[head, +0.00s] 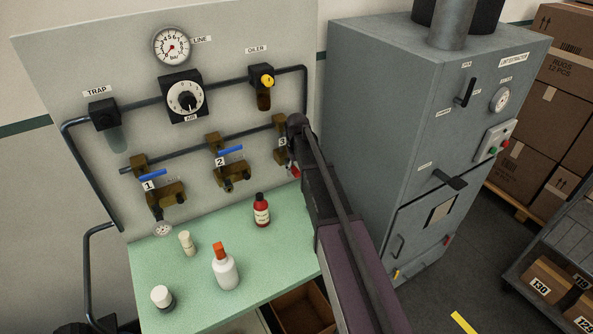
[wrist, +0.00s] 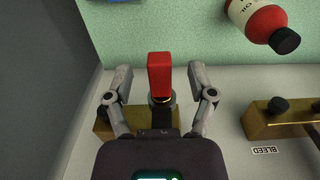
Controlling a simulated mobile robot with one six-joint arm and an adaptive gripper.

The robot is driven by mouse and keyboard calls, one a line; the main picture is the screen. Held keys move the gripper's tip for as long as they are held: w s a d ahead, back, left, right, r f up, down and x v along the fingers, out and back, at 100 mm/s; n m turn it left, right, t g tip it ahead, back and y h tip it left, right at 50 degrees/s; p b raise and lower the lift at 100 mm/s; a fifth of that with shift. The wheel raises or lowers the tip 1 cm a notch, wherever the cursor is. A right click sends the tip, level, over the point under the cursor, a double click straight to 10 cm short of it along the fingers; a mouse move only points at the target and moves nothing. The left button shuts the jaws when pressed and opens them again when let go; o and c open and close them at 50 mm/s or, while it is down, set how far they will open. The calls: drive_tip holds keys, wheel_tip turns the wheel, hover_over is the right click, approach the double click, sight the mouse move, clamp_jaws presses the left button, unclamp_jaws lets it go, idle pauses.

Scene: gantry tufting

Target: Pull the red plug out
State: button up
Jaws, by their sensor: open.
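The red plug (wrist: 160,72) stands up in the wrist view from a small dark fitting with a brass ring. Behind it is a brass valve body (wrist: 108,124). My gripper (wrist: 162,84) is open, with one finger on each side of the plug. A gap shows between the plug and each finger. In the head view a bit of red, likely the plug (head: 294,171), shows by the valve marked 3 (head: 281,150). My arm hides most of that spot and my gripper there.
A red oil bottle (head: 262,210), also in the wrist view (wrist: 258,20), stands on the green bench (head: 285,265). A white bottle (head: 224,268) and small containers stand farther left. A grey cabinet (head: 375,120) rises right of the panel. Valves 1 and 2 have blue handles.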

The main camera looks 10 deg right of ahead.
drive_tip(key=shift+f, duration=0.35)
clamp_jaws()
drive_tip(key=c, duration=0.6)
unclamp_jaws()
clamp_jaws()
drive_tip(key=shift+s+d, duration=0.25)
drive_tip(key=shift+s, duration=0.5)
drive_tip(key=shift+s+d, duration=0.25)
drive_tip(key=shift+s, duration=0.5)
